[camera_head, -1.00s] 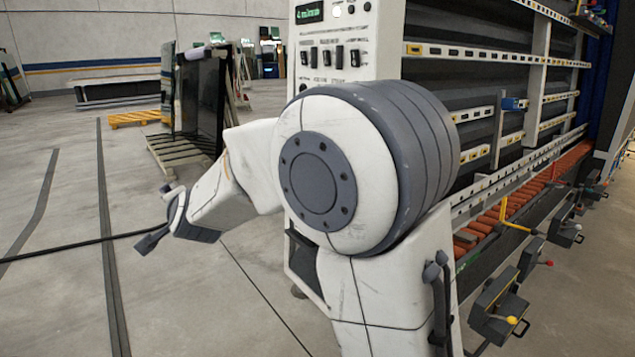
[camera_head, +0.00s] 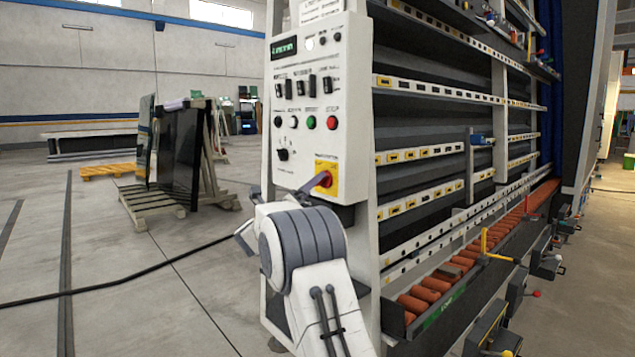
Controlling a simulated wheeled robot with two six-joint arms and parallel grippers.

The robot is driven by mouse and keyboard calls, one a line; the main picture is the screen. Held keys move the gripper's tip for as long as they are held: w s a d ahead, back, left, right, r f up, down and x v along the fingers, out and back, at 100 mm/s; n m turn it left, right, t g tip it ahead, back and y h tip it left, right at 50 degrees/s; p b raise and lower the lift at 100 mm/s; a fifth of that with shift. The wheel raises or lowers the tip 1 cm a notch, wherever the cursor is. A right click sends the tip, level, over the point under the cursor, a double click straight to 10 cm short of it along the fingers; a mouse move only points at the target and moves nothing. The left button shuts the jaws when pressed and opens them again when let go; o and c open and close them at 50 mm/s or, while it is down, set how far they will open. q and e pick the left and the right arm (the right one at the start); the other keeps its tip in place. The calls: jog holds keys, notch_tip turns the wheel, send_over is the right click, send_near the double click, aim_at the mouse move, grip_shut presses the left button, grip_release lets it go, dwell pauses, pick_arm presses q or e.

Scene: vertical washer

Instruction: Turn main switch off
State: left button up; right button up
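My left gripper is not in view.
Above the switch are a green display (camera_head: 284,47), black toggles and several buttons, including a red one (camera_head: 331,122). The washer's rails and orange rollers (camera_head: 430,290) run to the right. A glass rack (camera_head: 180,155) stands at left. A black cable crosses the open floor.

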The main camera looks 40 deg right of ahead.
aim_at(323, 180)
jog(key=x, duration=0.3)
jog(key=shift+w+d+r, duration=0.1)
jog(key=shift+d+r, duration=0.05)
jog(key=shift+d, duration=0.15)
jog(key=c, duration=1.4)
